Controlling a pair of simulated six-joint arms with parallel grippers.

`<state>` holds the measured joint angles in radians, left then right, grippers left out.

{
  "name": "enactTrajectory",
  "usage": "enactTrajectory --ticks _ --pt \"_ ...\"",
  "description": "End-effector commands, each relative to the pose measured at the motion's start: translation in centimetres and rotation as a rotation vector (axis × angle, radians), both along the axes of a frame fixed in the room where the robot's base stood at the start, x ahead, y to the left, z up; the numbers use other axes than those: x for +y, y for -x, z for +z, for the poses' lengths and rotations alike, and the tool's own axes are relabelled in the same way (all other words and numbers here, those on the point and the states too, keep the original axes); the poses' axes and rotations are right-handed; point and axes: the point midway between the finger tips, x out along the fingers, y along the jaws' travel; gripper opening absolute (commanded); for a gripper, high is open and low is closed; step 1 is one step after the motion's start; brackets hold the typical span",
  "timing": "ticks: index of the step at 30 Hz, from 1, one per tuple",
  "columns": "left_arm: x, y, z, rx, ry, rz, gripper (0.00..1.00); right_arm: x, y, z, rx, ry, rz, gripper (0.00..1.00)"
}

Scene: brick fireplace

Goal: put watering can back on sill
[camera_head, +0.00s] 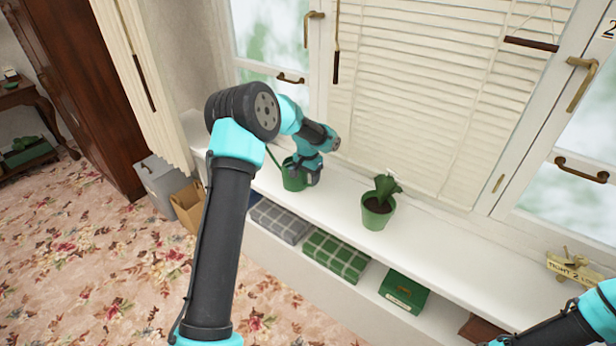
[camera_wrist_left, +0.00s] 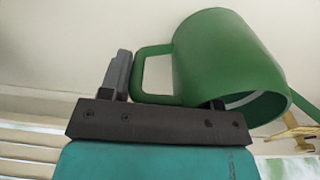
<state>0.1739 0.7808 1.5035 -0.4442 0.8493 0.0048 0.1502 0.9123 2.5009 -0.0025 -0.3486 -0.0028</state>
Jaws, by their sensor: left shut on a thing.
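The green watering can (camera_head: 291,178) is at the left part of the white sill (camera_head: 335,195), below the window, with its thin spout pointing up and left. In the left wrist view the can (camera_wrist_left: 222,58) shows large, with its square handle (camera_wrist_left: 140,72) at my gripper. My left gripper (camera_head: 312,176) is shut on the can from its right side. The gripper also shows in the left wrist view (camera_wrist_left: 165,98). I cannot tell whether the can's base touches the sill. My right arm shows at the lower right; its gripper is out of view.
A potted cactus (camera_head: 378,204) stands on the sill to the right of the can. A toy plane sign (camera_head: 575,268) is at the sill's right end. Blinds (camera_head: 410,100) hang behind. The sill between can and cactus is clear.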

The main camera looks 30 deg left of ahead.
Motion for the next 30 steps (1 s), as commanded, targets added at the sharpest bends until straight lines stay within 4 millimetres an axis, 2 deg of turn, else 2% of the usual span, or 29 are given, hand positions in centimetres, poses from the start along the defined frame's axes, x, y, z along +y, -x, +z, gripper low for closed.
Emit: enactTrajectory --ticks 11,12,20,30 --pt "0.03 -0.05 -0.19 -0.002 -0.001 0.0 0.11 0.0 0.0 0.0 0.0 0.0 0.0 0.0" --pt "0.0 -0.01 -0.29 0.0 0.0 0.0 0.59 0.0 0.0 0.0 0.0 0.0 0.0 0.0" --pt "0.01 -0.01 -0.26 -0.001 0.0 0.0 0.82 0.0 0.0 0.0 0.0 0.0 0.0 0.0" --pt "0.03 -0.03 0.16 -0.002 -0.001 0.0 0.82 0.0 0.0 0.0 0.0 0.0 0.0 0.0"
